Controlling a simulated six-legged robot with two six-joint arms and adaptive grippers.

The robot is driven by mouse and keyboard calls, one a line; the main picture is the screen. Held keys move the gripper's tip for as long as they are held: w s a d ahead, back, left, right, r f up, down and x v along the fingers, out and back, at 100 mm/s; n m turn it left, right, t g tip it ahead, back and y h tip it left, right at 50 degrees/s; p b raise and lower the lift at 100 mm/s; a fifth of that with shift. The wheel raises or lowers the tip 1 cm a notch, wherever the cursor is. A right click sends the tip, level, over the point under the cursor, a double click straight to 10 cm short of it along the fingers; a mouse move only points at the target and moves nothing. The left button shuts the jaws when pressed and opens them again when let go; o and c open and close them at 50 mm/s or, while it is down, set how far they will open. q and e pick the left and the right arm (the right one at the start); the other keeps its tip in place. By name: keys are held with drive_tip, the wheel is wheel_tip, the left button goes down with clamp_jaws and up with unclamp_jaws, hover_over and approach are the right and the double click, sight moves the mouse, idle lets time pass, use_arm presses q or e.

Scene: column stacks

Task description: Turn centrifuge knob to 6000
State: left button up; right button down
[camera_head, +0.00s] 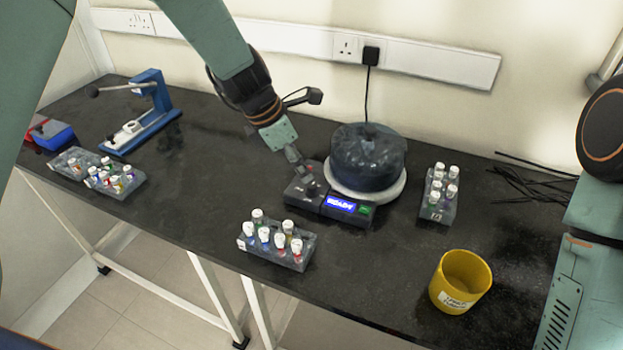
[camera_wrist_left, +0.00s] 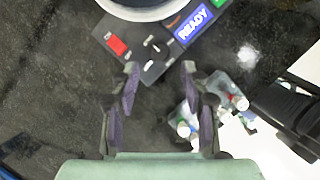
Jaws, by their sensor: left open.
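The centrifuge (camera_head: 368,160) is a dark round drum on a white base at the back middle of the bench. Its control panel (camera_head: 340,217) has a blue display reading READY and a green button. The dark knob (camera_wrist_left: 154,46) sits between the red switch (camera_wrist_left: 117,45) and the display. In the head view the knob (camera_head: 312,187) is at the panel's left part. My left gripper (camera_wrist_left: 160,70) is open with nothing between its fingers. It hangs above the panel, and in the wrist view the knob lies just beyond the fingertips, roughly between them. My right gripper is out of view.
Racks of white-capped tubes stand in front of the centrifuge (camera_head: 280,256), to its right (camera_head: 437,212) and at the left (camera_head: 120,190). A yellow cup (camera_head: 460,282) is at the front right. A blue press (camera_head: 150,110) stands back left. Loose black cables (camera_head: 530,180) lie at right.

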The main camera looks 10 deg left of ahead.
sight(311, 184)
use_arm(q)
drive_tip(key=x, duration=0.2)
drive_tip(key=b+x, duration=0.1)
drive_tip(key=x, duration=0.3)
drive_tip(key=shift+w+a+f, duration=0.15)
drive_tip(key=shift+w+f, duration=0.1)
drive_tip(key=shift+f, duration=0.3)
drive_tip(key=shift+s+d+r, duration=0.25)
drive_tip(key=shift+s+r, duration=0.05)
drive_tip(key=shift+s, duration=0.25)
drive_tip(key=shift+w+a+f, duration=0.1)
drive_tip(key=shift+w+f, duration=0.25)
drive_tip(key=shift+w, duration=0.2)
drive_tip(key=c, duration=0.4)
drive_tip(key=shift+s+r, duration=0.25)
drive_tip(key=shift+s, duration=0.1)
drive_tip(key=c, duration=0.4)
drive_tip(key=shift+f, duration=0.1)
clamp_jaws()
